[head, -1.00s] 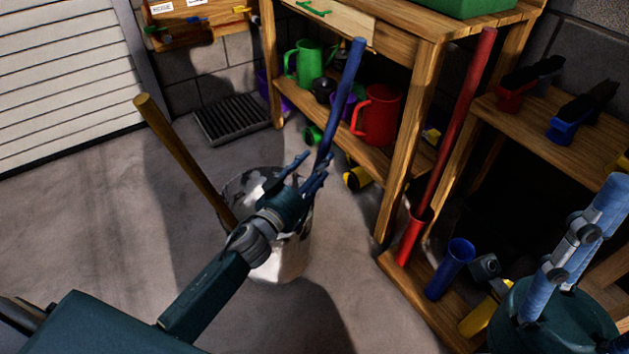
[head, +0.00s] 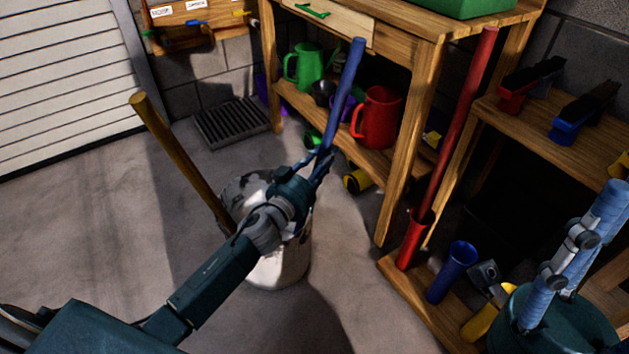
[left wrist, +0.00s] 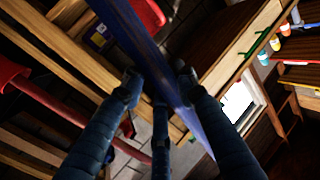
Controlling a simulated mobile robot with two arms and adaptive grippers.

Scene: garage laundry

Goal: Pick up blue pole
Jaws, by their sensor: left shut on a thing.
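My left gripper (head: 318,168) is shut on the pole above the bucket's right side. In the left wrist view the blue pole (left wrist: 140,45) runs diagonally between the fingers of my left gripper (left wrist: 158,88). The pole's lower end is hidden behind my gripper and arm.
A yellow-brown pole (head: 180,155) leans in the same bucket. A red pole (head: 460,130) stands in a red tube (head: 412,238). A blue tube (head: 452,270) is beside it. The wooden workbench (head: 400,140) is close behind the blue pole. Open floor lies left.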

